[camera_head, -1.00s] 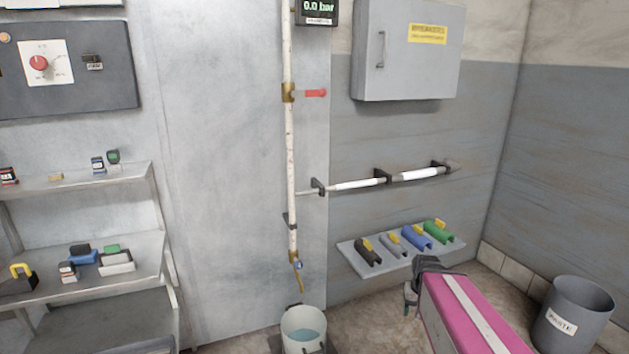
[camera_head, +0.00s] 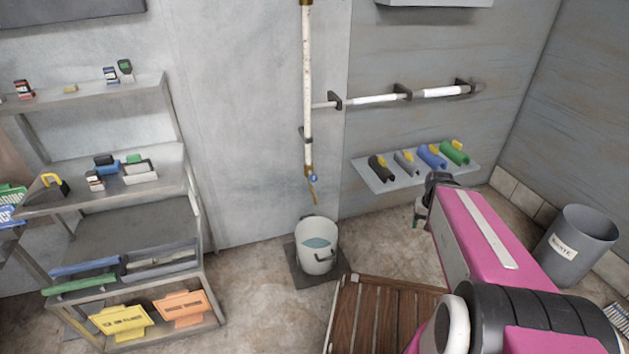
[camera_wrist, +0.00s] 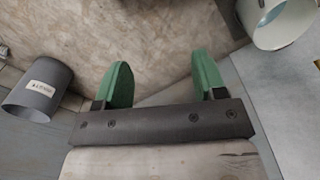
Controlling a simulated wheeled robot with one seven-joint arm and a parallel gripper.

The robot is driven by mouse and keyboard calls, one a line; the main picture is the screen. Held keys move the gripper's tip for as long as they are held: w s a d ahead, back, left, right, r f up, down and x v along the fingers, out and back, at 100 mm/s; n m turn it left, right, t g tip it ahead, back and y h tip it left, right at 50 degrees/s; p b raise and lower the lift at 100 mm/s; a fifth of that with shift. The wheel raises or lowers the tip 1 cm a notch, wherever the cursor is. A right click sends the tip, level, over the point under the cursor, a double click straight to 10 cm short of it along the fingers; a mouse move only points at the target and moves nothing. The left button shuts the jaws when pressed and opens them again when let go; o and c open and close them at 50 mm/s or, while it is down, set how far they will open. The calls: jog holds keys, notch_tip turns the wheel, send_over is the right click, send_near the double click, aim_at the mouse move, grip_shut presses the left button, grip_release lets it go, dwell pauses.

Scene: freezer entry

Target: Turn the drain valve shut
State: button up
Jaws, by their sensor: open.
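The drain valve (camera_head: 312,177) has a small blue handle on brass fittings. It sits at the lower end of the white vertical pipe (camera_head: 307,80), with a short brass spout below it. The handle is too small to tell its exact angle. A white bucket (camera_head: 317,254) with water in it stands on the floor under the spout. My gripper (camera_wrist: 163,84) shows two green fingers apart with nothing between them. In the head view my gripper (camera_head: 420,215) is partly hidden by my pink arm, to the right of the valve and a little lower, apart from it.
A small shelf (camera_head: 378,183) with several coloured clips is on the wall behind my gripper. A grey waste bin (camera_head: 575,245) stands at right, and a wooden slatted platform (camera_head: 360,315) lies in front. A rack (camera_head: 190,255) stands at left. Open space lies between valve and gripper.

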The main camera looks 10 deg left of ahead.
jog(key=w+a+f+t, duration=0.45)
jog(key=w+a, duration=0.25)
jog(key=w, duration=0.3)
jog(key=n+t+y, duration=0.6)
jog(key=t+y, duration=0.4)
jog(key=y, duration=0.1)
send_near(314, 180)
jog(key=x, duration=1.2)
jog(key=shift+w+a+r, duration=0.1)
jog(key=shift+w+a, duration=0.1)
jog(key=shift+w, duration=0.1)
jog(key=c, duration=0.9)
